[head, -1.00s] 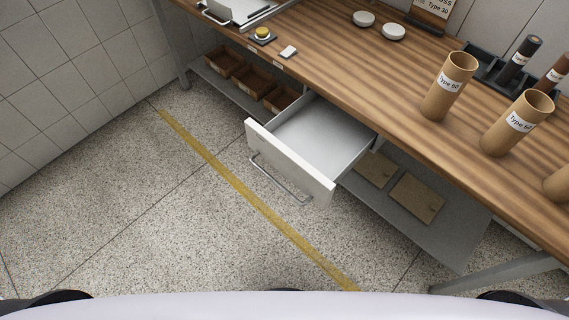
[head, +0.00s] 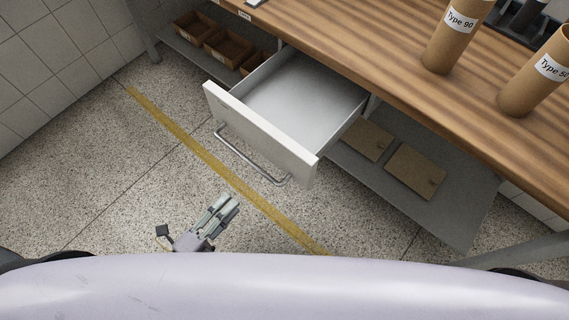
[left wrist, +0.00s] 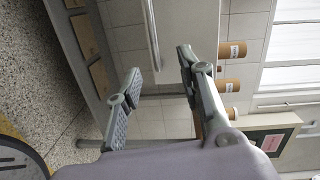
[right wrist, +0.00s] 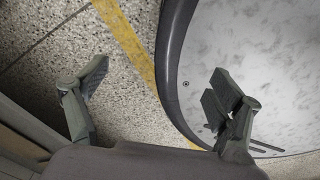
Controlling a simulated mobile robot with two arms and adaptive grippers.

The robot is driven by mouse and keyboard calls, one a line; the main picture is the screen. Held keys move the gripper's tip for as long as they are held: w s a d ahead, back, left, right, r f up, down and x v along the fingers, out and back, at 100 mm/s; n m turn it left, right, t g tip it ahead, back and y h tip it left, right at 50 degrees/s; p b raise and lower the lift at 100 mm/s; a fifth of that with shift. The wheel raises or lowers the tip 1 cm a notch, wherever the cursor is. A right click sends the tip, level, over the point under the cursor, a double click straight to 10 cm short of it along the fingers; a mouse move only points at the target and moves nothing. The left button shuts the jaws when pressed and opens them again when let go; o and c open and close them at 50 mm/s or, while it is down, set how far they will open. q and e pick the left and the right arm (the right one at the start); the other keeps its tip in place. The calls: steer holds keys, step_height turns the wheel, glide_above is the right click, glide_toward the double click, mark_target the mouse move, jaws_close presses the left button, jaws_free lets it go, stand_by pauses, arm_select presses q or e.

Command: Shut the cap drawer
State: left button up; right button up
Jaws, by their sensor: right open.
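The cap drawer (head: 258,133) stands pulled out under the wooden workbench, white and empty inside. Its bar handle (head: 250,160) runs along the front panel. My left gripper (head: 226,204) is in front of the drawer, apart from the handle. In the left wrist view, my left gripper (left wrist: 160,64) is open and empty, with the handle (left wrist: 152,35) beyond the fingertips. My right gripper (right wrist: 157,75) is open and empty in the right wrist view, over the floor and beside my own base. The head view does not show it.
The workbench (head: 395,75) carries cardboard tubes (head: 457,35). Below it, a grey shelf (head: 440,215) holds flat brown boards (head: 415,172), and brown bins (head: 228,47) stand left of the drawer. The speckled floor (head: 100,190) before the drawer is clear, crossed by a yellow line (head: 195,145).

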mark_target(281, 159)
arm_select(q)
steer(key=shift+d+r+m+h, duration=0.35)
steer(key=shift+d+r+m, duration=0.1)
steer(key=shift+r, duration=0.2)
steer(key=shift+d+r+m+h, duration=0.35)
steer(key=shift+d+r+m, duration=0.1)
steer(key=shift+r, duration=0.15)
steer(key=shift+c, duration=1.3)
steer(key=shift+w+d+r, duration=0.15)
steer(key=shift+w+d, duration=0.05)
steer(key=shift+w, duration=0.1)
steer(key=shift+c, duration=0.7)
steer(key=p+x, duration=0.2)
steer(key=x, duration=0.9)
steer(key=shift+w+d, duration=0.3)
jaws_close()
steer(key=shift+w+d, duration=0.35)
steer(key=shift+w, duration=0.1)
arm_select(e)
steer(key=shift+s+r, duration=0.2)
steer(key=shift+r, duration=0.45)
